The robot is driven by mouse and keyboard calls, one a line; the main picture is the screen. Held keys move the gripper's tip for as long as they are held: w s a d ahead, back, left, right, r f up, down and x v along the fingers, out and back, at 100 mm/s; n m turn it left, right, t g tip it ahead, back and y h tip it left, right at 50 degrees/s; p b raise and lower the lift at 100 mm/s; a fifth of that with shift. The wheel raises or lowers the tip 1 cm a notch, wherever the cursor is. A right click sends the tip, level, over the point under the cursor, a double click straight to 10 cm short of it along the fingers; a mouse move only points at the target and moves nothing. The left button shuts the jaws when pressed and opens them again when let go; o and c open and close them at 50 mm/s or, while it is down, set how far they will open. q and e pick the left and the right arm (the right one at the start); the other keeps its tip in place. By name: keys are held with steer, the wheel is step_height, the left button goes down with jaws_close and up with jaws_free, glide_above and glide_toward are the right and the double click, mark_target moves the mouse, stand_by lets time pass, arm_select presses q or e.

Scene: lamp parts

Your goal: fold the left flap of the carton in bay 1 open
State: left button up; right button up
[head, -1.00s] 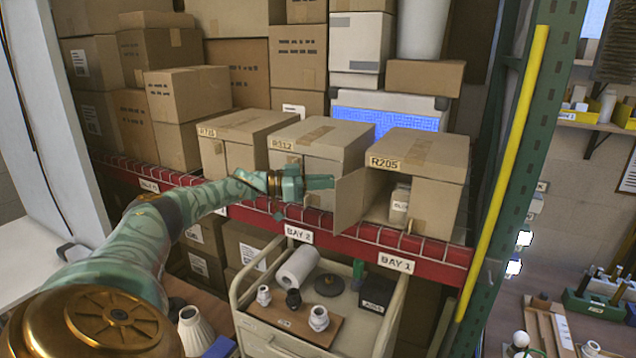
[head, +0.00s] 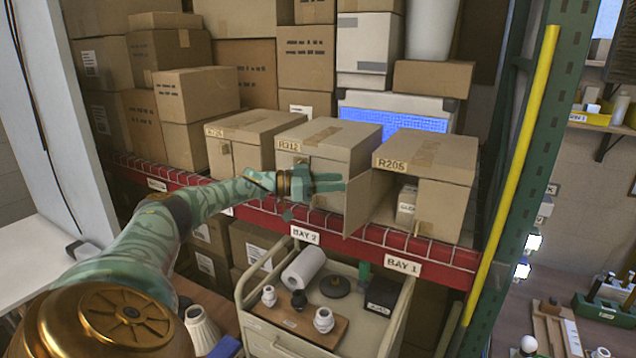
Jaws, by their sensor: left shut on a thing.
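The carton marked R205 (head: 447,157) stands on the shelf above the BAY 1 label (head: 403,265). Its left flap (head: 367,206) is swung out to the front left, away from the opening. My left gripper (head: 338,183) is at the flap's outer edge and is shut on it. Through the open left half of the front, a small pale box (head: 406,204) shows inside. The right half of the front is still covered by cardboard. My right gripper is not in view.
Carton R312 (head: 326,134) stands just left, behind my gripper. The red shelf beam (head: 440,254) runs below. A cart (head: 379,345) with lamp parts stands under it. A yellow strip (head: 514,165) and green upright (head: 543,150) bound the right side.

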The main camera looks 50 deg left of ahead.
arm_select(q)
steer(key=b+v, duration=0.6)
steer(key=v, duration=1)
steer(key=shift+s, duration=0.2)
steer(key=shift+f, duration=0.1)
